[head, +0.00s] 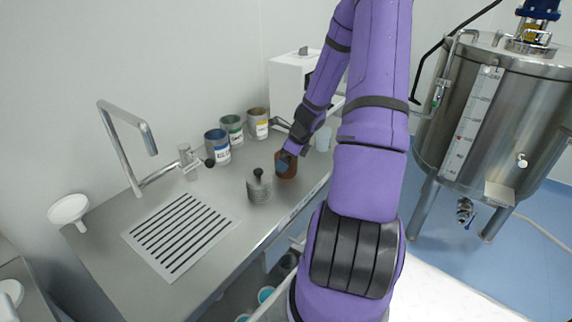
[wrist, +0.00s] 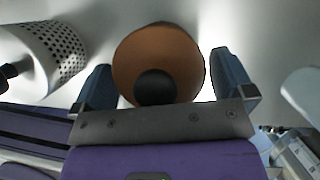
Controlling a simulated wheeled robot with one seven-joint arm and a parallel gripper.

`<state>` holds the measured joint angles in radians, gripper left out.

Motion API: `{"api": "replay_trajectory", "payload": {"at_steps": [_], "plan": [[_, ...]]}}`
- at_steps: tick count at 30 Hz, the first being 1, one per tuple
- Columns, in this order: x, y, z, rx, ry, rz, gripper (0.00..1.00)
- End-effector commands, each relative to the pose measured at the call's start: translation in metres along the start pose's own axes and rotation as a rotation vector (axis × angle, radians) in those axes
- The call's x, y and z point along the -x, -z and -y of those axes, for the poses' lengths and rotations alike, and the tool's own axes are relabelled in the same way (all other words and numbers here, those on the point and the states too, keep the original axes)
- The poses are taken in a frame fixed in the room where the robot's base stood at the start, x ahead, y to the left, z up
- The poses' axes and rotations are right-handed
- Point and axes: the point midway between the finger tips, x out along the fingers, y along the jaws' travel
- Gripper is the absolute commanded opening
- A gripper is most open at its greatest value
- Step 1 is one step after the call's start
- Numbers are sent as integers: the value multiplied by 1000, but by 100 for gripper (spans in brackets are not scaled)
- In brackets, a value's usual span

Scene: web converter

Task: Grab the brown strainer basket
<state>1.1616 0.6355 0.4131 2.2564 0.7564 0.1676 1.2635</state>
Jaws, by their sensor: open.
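The brown strainer basket (head: 287,168) stands on the steel counter, partly covered by my gripper (head: 283,160) in the head view. In the wrist view, the brown basket (wrist: 158,50) shows as a round brown shape with a black knob, between the two blue fingers of my gripper (wrist: 163,80). The fingers are open, one on each side, with a small gap to the basket. The basket's lower part is hidden in the wrist view.
A grey perforated basket (head: 259,188) with a black knob stands just left, also in the wrist view (wrist: 52,55). A pale cup (head: 323,138) is to the right. Paint cans (head: 217,147) stand behind. A slotted drain (head: 180,232) and tap (head: 125,140) are further left.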

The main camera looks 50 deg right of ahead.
Motion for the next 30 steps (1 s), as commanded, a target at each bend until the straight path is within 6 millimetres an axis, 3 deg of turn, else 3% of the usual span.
{"api": "replay_trajectory", "payload": {"at_steps": [8,14,30], "plan": [[-1,0,0,0,1,0,98],[-1,0,0,0,1,0,53],[8,-5,0,2,3,0,53]]}}
